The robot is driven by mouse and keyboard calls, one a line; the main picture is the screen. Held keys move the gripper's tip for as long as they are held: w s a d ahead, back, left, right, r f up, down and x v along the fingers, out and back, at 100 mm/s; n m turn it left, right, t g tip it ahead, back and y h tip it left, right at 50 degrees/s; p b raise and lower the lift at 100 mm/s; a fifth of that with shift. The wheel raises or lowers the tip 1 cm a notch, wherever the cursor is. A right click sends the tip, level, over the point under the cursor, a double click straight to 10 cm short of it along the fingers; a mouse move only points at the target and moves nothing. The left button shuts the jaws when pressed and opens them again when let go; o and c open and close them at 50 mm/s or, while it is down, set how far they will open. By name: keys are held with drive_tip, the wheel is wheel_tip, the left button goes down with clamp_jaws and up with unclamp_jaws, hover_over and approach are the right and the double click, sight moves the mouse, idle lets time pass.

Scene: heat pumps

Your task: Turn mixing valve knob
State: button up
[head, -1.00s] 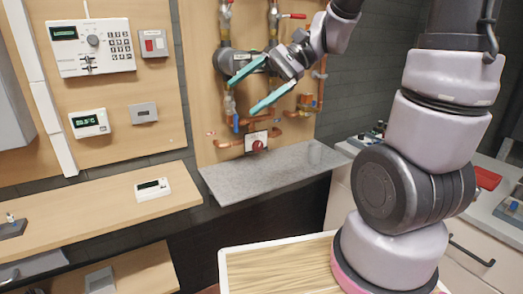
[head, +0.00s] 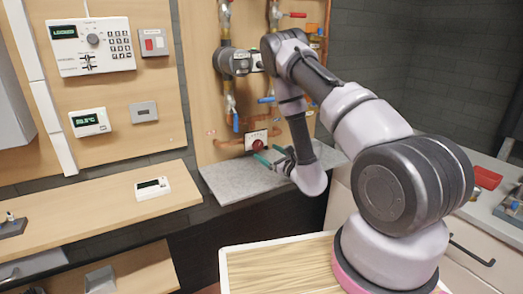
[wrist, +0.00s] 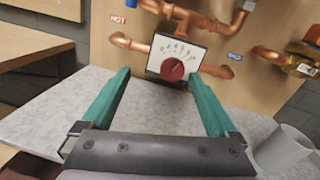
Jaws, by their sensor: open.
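The mixing valve knob (wrist: 172,70) is round and red, set at the lower part of a white dial plate (wrist: 178,52) with a printed scale, joined to copper pipes. In the head view the knob (head: 257,145) sits low on the wooden pipe panel, just above a grey shelf. My gripper (wrist: 160,92) is open and empty, its two green fingers pointing toward the panel. In the wrist view the knob shows beyond the fingertips, between them and slightly right of centre. In the head view my gripper (head: 265,157) is just below and right of the knob, over the shelf.
The grey stone shelf (head: 230,182) lies below the gripper. A white cup (wrist: 283,150) stands on it at the right. Copper pipes (wrist: 130,42) flank the dial, with a blue handle (wrist: 140,3) above left. A control panel (head: 90,45) hangs further left.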

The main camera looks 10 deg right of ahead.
sight(259, 147)
drive_tip(key=d+f+h, duration=0.1)
drive_tip(key=d+f, duration=0.1)
drive_tip(key=shift+s+d+f+m+t+h, duration=0.2)
drive_tip(key=shift+f+m+t+h, duration=0.1)
drive_tip(key=shift+f+m+h, duration=0.1)
drive_tip(key=shift+w, duration=0.15)
drive_tip(key=x, duration=1)
drive_tip(key=shift+w, duration=0.2)
